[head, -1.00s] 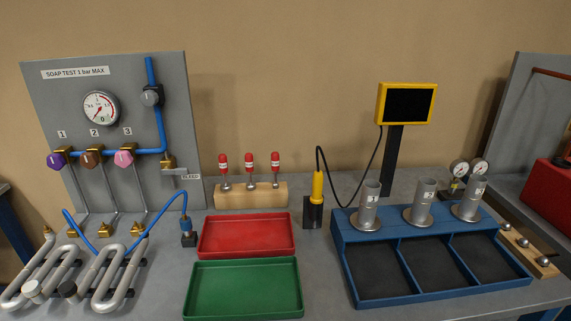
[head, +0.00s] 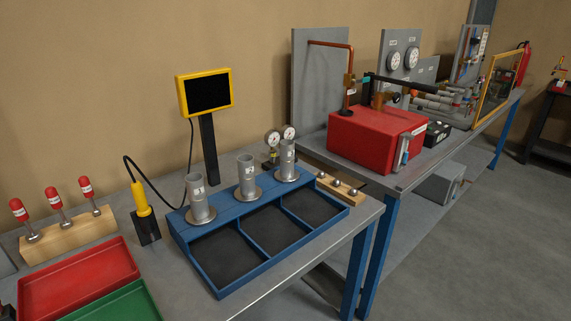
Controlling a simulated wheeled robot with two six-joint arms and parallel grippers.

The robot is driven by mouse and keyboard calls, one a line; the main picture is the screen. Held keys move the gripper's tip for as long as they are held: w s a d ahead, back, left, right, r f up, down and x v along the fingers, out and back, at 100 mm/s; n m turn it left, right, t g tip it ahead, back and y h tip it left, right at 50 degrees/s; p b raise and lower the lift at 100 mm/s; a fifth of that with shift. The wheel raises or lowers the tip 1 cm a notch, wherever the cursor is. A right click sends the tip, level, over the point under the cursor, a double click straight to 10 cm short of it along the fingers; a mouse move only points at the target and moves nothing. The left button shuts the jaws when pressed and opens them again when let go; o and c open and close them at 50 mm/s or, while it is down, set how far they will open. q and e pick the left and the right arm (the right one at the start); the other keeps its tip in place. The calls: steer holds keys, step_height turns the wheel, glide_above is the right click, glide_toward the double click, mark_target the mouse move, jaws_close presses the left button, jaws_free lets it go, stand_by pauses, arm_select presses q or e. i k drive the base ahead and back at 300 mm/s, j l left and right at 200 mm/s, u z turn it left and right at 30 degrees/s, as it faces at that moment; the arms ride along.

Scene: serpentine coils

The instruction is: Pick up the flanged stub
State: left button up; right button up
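Three grey flanged stubs stand upright on the back ledge of a blue rack (head: 262,262): a left stub (head: 199,203), a middle stub (head: 246,176) and a right stub (head: 287,160). Each is a short pipe with a round flange at its foot and a small white label too small to read surely. The rack's front has three dark compartments, all empty. Neither of my grippers is in view.
Left of the rack are a yellow probe (head: 141,200) in a black holder, a red tray (head: 75,278) and a green tray (head: 125,303). A yellow-framed screen (head: 205,92) rises behind. A red box (head: 370,143) stands on the bench to the right.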

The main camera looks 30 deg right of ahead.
mark_target(287, 174)
steer(key=i+l+u, duration=0.1)
steer(key=l, duration=0.3)
steer(key=i+l, duration=0.1)
steer(key=l, duration=0.3)
steer(key=i+l+u, duration=0.15)
steer(key=l, duration=0.6)
steer(key=i+u, duration=0.05)
